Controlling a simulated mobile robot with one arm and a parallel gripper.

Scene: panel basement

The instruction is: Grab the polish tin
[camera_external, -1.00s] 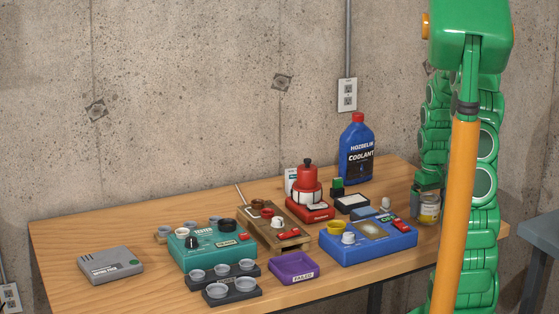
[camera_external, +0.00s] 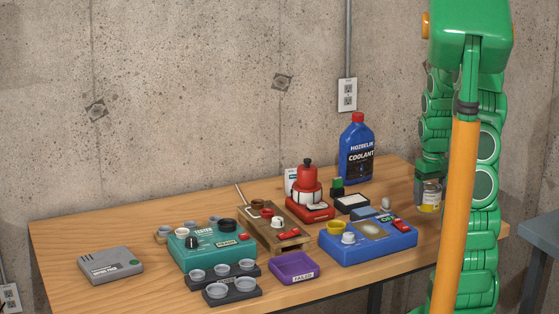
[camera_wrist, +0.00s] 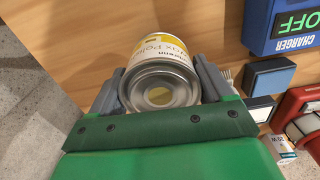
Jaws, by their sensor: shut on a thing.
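The polish tin (camera_wrist: 158,62) is a silver can with a white and yellow label, lid facing the wrist camera. My gripper (camera_wrist: 162,80) is shut on it, a grey finger on each side. In the external view the tin (camera_external: 430,196) hangs below my gripper (camera_external: 428,178) at the table's right end, partly behind my orange arm link. It appears slightly above the tabletop; its underside is partly hidden.
On the wooden table (camera_external: 110,218), the blue charger (camera_external: 372,245) stands left of the tin, with a red-topped device (camera_external: 308,188) and a blue coolant bottle (camera_external: 357,150) farther back. A purple tray (camera_external: 293,268) lies near the front edge.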

